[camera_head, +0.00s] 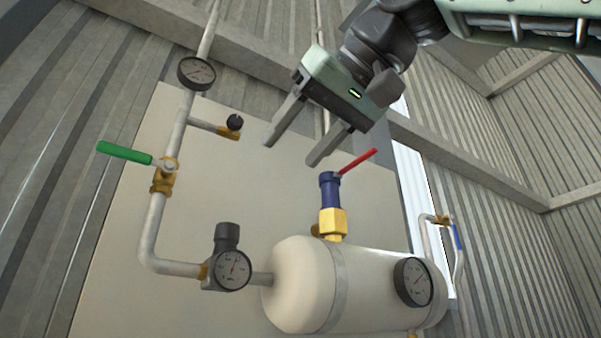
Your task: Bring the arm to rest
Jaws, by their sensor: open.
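My gripper (291,149) is at the upper middle, coming in from the upper right on my arm. Its two grey fingers are spread apart and nothing is between them. The fingers point down and to the left, in front of the pale wall panel. The gripper is above the blue valve (329,188) with the red lever (358,161). In the picture the right fingertip is close to the red lever, with a small gap. I cannot tell the depth between them.
A cream tank (305,283) with a gauge (413,282) is below. At left, a pipe carries a green-handled valve (125,153), a gauge (196,73) and a black knob (234,122). A regulator (227,262) joins the tank. A blue handle (457,237) is at right.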

